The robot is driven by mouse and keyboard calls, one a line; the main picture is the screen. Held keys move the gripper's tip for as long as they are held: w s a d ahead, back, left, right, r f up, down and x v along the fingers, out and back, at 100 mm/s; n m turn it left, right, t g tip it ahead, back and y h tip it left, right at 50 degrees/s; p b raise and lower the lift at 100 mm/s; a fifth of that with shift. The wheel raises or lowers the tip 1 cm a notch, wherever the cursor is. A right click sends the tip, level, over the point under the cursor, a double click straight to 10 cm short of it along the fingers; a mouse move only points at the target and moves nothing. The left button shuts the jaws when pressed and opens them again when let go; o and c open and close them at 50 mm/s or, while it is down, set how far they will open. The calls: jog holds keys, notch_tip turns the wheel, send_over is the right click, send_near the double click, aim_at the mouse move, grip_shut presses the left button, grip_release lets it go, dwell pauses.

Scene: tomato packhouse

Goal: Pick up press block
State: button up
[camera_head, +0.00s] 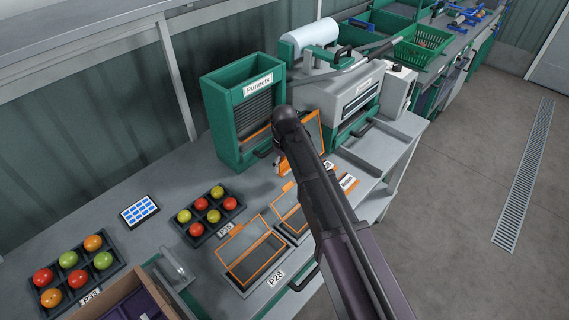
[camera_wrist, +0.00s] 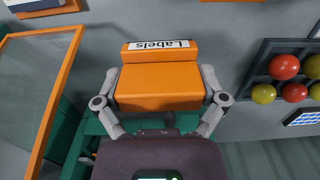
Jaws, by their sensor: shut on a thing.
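The press block appears to be the orange block (camera_wrist: 160,88) between the two fingers of my gripper (camera_wrist: 160,100) in the wrist view. The fingers touch its left and right sides, so my gripper is shut on it. An orange piece with a white "Labels" sign (camera_wrist: 160,45) sits directly beyond it; I cannot tell whether it is part of the block. In the head view a bit of the orange block (camera_head: 283,166) shows left of my arm, which hides the gripper.
A green "Punnets" rack (camera_head: 222,120) and a grey machine (camera_head: 320,95) stand behind. Orange-framed punnet trays (camera_head: 250,235) lie in front. An orange frame (camera_wrist: 62,75) is close at the wrist view's left.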

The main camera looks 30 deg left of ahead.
jog(key=shift+r+p, duration=1.05)
jog(key=shift+r, duration=0.35)
jog(key=o, duration=0.7)
jog(key=shift+c, duration=0.2)
jog(key=c, duration=0.4)
jog(key=w+d, duration=0.3)
jog(key=d, duration=0.3)
jog(key=w+d, duration=0.3)
jog(key=d, duration=0.4)
jog(key=w+d, duration=0.3)
jog(key=d, duration=0.3)
jog(key=shift+d+f, duration=0.15)
jog(key=shift+f, duration=0.15)
jog(key=shift+c, duration=0.2)
